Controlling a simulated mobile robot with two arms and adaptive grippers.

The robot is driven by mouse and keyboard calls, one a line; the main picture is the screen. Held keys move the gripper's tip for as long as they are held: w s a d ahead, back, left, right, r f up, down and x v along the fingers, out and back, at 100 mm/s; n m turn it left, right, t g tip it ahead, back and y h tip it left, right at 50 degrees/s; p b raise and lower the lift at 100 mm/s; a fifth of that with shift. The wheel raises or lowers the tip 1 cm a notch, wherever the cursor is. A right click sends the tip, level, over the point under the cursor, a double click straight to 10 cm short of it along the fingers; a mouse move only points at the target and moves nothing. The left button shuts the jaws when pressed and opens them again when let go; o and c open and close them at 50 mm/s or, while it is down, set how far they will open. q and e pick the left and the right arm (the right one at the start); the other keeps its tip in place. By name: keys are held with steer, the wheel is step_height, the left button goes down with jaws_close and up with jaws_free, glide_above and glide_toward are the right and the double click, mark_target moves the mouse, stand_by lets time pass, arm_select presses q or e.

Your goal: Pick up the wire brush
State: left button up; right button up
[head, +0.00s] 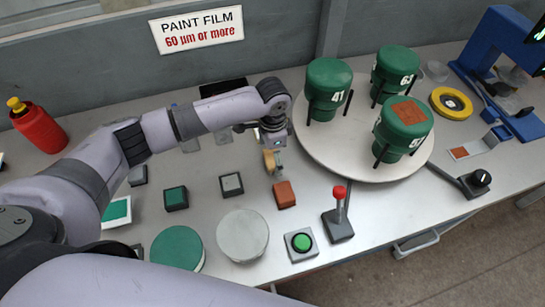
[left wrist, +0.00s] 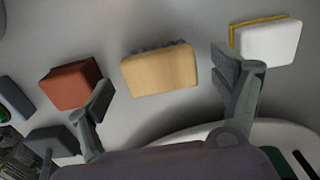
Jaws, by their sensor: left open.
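The wire brush is a tan block with dark bristles along one edge (left wrist: 160,70). It lies between and just ahead of the fingers of my left gripper (left wrist: 165,88) in the left wrist view. The fingers are spread wide, and I see no contact with the block. In the head view my left gripper (head: 273,150) points down over the table, left of the round platform. A tan part of the brush (head: 269,162) shows there, partly hidden by the gripper. My right gripper is not in view.
A red-brown block (left wrist: 70,85) lies near one finger, and a white-and-yellow block (left wrist: 268,42) near the other. A round platform (head: 320,160) carries green containers (head: 327,85). A red-knobbed lever (head: 339,210) and green button (head: 302,243) stand at the front. A red bottle (head: 38,127) stands far left.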

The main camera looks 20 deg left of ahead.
arm_select(q)
steer(key=shift+f, duration=0.7)
steer(key=shift+c, duration=0.5)
steer(key=c, duration=1.2)
